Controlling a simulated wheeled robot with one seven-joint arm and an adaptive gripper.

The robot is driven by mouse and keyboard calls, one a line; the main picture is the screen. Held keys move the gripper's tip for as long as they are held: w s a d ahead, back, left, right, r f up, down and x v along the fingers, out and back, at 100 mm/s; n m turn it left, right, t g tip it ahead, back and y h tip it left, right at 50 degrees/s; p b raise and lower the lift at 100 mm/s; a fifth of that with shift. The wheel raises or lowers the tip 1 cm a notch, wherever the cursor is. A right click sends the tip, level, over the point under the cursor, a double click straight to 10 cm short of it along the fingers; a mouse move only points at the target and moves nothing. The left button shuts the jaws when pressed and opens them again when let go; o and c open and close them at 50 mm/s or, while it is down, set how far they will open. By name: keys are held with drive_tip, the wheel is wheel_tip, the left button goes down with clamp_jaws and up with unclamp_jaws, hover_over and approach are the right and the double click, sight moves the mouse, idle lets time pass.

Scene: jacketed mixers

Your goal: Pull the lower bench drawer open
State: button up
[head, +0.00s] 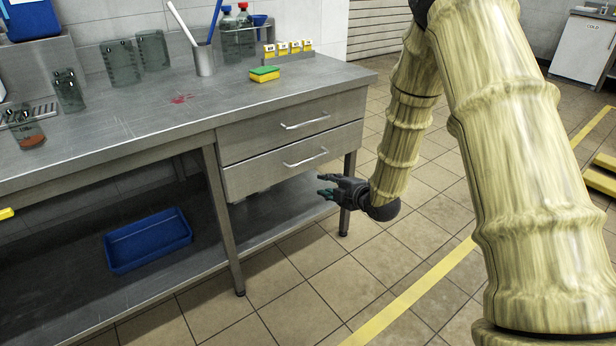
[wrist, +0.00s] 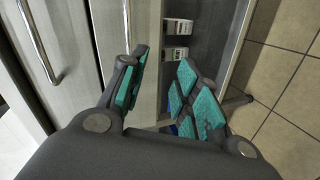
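The lower drawer (head: 265,177) is a plain metal front under the bench top, with a bar handle (head: 306,159). It looks closed, flush with the upper drawer. In the wrist view the lower drawer front (wrist: 149,28) fills the middle, and its handle (wrist: 127,22) runs down behind one finger. My gripper (head: 323,186) is in front of the bench, just below and right of that handle in the head view. In the wrist view my gripper (wrist: 164,78) has its teal-padded fingers spread apart with nothing between them. Contact between finger and handle cannot be told.
The upper drawer (head: 250,137) has its own bar handle (wrist: 40,42). A lower shelf (head: 257,215) holds a blue tray (head: 148,240); small boxes (wrist: 177,40) show under the drawers. A bench leg (head: 348,195) stands beside my gripper. The tiled floor in front (head: 300,290) is clear.

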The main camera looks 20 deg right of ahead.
sight(308, 160)
drive_tip(key=w+n+b, duration=0.1)
drive_tip(key=w+b, duration=0.1)
drive_tip(key=w, duration=0.2)
drive_tip(key=w+a+n+b, duration=0.1)
drive_tip(key=w+b, duration=0.1)
drive_tip(key=w, duration=0.3)
drive_tip(key=w+a+r+n+t+y+b, duration=0.1)
drive_tip(key=w+b, duration=0.1)
drive_tip(key=w, duration=0.2)
drive_tip(key=shift+w+a, duration=0.2)
drive_tip(key=shift+a, duration=0.05)
clamp_jaws()
